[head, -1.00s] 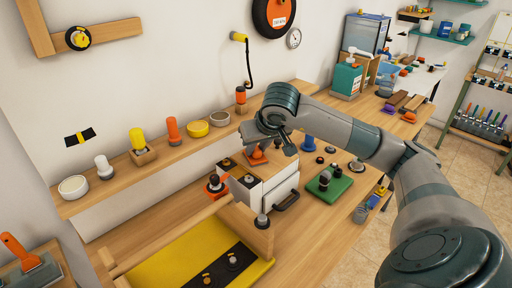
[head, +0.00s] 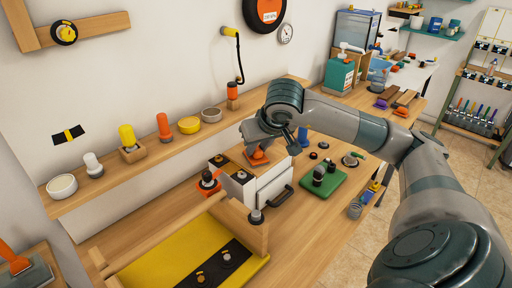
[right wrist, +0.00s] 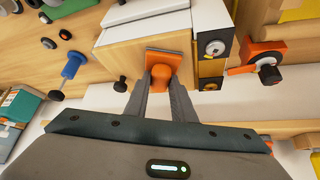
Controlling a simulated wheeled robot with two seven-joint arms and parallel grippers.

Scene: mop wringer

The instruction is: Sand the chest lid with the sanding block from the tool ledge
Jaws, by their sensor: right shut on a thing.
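My right gripper (head: 282,144) comes in from the right and is shut on the orange knob of the sanding block (head: 257,157). In the right wrist view, my right gripper (right wrist: 163,90) has one finger on each side of the sanding block's knob (right wrist: 164,74). The block's flat base is over the wooden chest lid (right wrist: 121,60) and appears to rest on it. The white chest (head: 268,187) stands on the bench with its dark front handle showing. The arm hides part of the lid in the head view. My left gripper is out of view.
The wooden tool ledge (head: 108,177) on the wall holds bowls and several coloured tools. A yellow panel (head: 165,255) with a dark strip lies front left. A green pad (head: 322,183) with black knobs is right of the chest. An orange-based clamp (head: 209,183) stands left of it.

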